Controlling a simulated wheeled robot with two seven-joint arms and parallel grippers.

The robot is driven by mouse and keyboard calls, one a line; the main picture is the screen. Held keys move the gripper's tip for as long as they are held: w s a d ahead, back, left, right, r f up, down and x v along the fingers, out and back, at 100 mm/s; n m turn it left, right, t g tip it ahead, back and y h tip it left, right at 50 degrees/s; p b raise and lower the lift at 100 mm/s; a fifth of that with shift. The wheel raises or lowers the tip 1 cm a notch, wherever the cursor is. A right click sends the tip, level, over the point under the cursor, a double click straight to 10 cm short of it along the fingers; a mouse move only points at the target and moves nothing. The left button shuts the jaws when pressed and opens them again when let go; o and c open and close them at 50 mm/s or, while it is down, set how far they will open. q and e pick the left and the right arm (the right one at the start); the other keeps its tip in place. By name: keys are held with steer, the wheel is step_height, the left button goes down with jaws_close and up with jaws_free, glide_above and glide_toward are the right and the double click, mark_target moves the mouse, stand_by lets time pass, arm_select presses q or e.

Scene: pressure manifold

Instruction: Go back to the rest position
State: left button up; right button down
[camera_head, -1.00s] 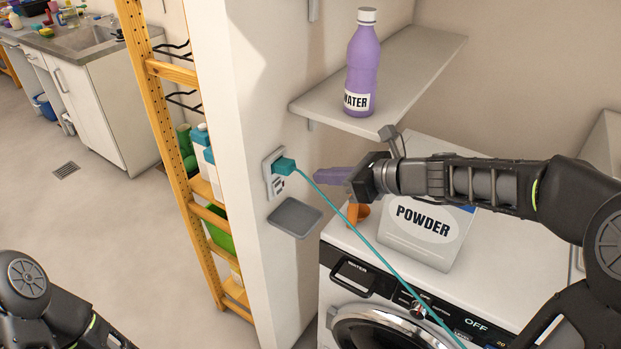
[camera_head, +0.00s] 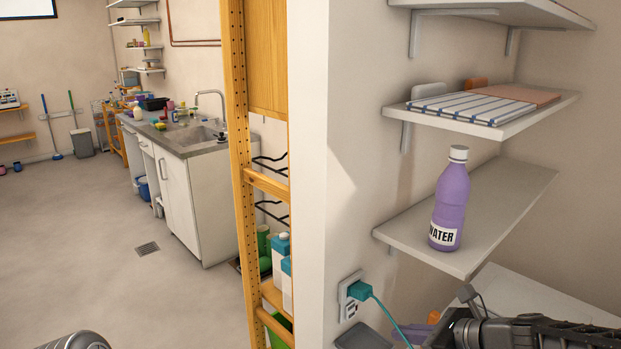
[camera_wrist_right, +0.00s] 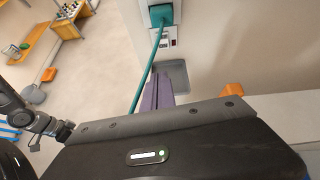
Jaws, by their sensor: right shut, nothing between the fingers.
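My right gripper (camera_head: 412,333) is at the bottom edge of the head view, low and to the right of the wall socket. Its purple fingers also show in the right wrist view (camera_wrist_right: 158,93), closed together with nothing between them. A teal plug (camera_head: 360,291) sits in the wall socket (camera_head: 349,305), and its teal cord runs down close to the gripper. In the wrist view the plug (camera_wrist_right: 161,15) and cord (camera_wrist_right: 147,65) lie beyond the fingers. A rounded grey part of my left arm shows at the bottom left; my left gripper is out of view.
A purple water bottle (camera_head: 450,200) stands on a low wall shelf (camera_head: 510,205) above my right arm. A small grey tray (camera_head: 362,337) is on the wall below the socket. A wooden rack (camera_head: 238,150) stands left of the wall end. The floor at left is open.

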steer(key=s+a+f+n+g+h, duration=0.1)
steer(key=s+a+f+n+g, duration=0.15)
steer(key=f, duration=0.55)
steer(key=s+a+f+n+g+h, duration=0.1)
steer(key=s+f+n, duration=0.3)
steer(key=f, duration=0.4)
steer(key=s+a+f+n+g+h, duration=0.1)
steer(key=s+f+n+g, duration=0.2)
steer(key=f, duration=0.5)
steer(key=s+a+f+n, duration=0.4)
steer(key=s+f+n, duration=0.2)
steer(key=s+n, duration=0.1)
steer(key=s+a+f+n+g, duration=0.1)
steer(key=s+a+f+n, duration=0.4)
steer(key=s+f+n, duration=0.2)
steer(key=shift+s+f+n, duration=0.2)
steer(key=shift+s+n, duration=0.45)
steer(key=shift+s, duration=0.55)
